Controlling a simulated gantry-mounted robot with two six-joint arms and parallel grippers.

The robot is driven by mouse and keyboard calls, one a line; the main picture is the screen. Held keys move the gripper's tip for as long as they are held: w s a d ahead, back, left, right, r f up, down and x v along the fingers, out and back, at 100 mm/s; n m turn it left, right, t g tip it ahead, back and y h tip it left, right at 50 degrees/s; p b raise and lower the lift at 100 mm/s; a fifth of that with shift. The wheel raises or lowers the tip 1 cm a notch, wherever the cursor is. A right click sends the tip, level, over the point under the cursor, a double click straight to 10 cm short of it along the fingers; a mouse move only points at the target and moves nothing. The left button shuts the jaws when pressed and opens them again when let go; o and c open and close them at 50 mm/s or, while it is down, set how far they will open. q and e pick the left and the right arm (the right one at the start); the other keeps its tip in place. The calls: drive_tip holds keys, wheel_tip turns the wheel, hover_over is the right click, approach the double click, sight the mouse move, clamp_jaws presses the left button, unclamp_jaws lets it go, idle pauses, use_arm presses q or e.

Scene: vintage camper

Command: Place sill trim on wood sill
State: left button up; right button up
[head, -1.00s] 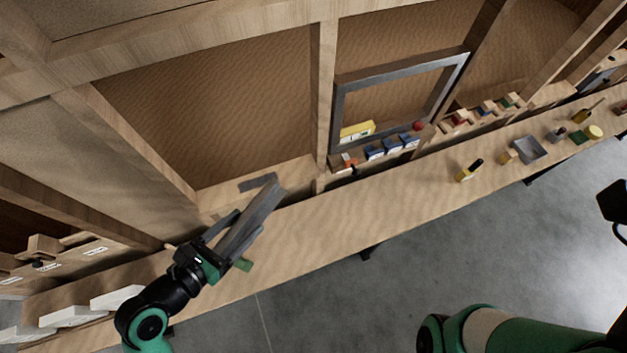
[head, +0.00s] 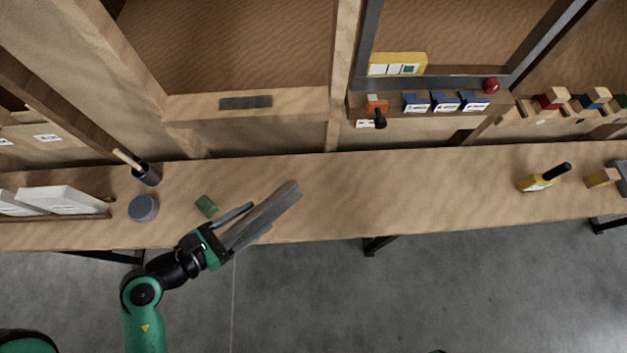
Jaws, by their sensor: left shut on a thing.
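My left gripper (head: 232,226) is shut on a long grey metal bar, the sill trim (head: 272,210). The trim is tilted, its far end pointing up and to the right over the workbench. It is well apart from the wood sill (head: 300,99), the pale ledge under the open wall bay. A flat dark grey strip (head: 245,103) lies on the sill's face. My right gripper is out of view.
On the bench (head: 340,200) are a green block (head: 206,205), a round grey tin (head: 143,208) and a dark cup (head: 147,174) left of my gripper. A shelf of blue boxes (head: 445,100) hangs right of the sill. Mid-bench is clear.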

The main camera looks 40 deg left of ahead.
use_arm(q)
drive_tip(key=shift+n+y, duration=0.5)
drive_tip(key=shift+y, duration=0.1)
drive_tip(key=f+b, duration=0.1)
drive_tip(key=f, duration=0.2)
drive_tip(key=s+a+f+b, duration=0.1)
drive_tip(key=f+b, duration=0.1)
drive_tip(key=f, duration=0.1)
drive_tip(key=f+b, duration=0.2)
drive_tip(key=f, duration=0.1)
drive_tip(key=shift+s+a+f, duration=0.1)
drive_tip(key=shift+s+a, duration=0.05)
drive_tip(key=shift+s, duration=0.05)
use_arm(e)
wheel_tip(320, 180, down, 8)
